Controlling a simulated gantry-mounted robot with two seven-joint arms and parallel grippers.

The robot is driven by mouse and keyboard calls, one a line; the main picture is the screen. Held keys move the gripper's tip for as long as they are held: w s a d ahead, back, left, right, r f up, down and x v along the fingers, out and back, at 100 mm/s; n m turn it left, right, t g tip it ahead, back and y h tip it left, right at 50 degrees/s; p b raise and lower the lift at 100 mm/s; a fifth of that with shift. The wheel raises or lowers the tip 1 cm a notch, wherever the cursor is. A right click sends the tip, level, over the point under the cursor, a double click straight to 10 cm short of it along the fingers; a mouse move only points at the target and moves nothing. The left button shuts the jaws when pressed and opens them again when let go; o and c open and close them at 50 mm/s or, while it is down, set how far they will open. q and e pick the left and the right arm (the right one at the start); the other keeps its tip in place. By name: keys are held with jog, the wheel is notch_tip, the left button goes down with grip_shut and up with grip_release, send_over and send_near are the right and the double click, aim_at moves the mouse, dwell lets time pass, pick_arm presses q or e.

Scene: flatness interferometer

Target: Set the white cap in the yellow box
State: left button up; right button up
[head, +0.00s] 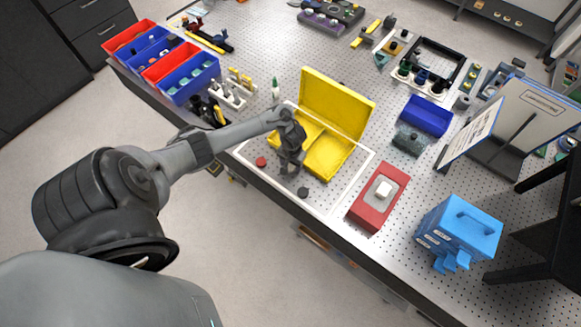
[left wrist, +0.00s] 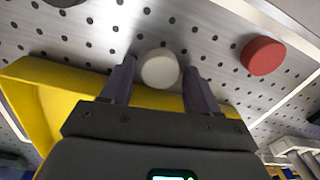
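The yellow box (head: 327,155) stands open on the perforated table, with its lid raised at the back; its yellow side also shows in the left wrist view (left wrist: 45,92). My left gripper (head: 287,171) is just in front of the box, pointing down. In the left wrist view the white cap (left wrist: 160,68) lies between the two spread fingertips, with a small gap visible on each side. In the head view the gripper hides the white cap. My right gripper is in neither view.
A red cap (head: 260,161) and a dark cap (head: 303,192) lie near the gripper, inside a white outline. Red and blue bins (head: 168,62) stand at the left.

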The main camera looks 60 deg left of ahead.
pick_arm(q)
jog(key=c, duration=0.9)
jog(key=shift+r, duration=0.1)
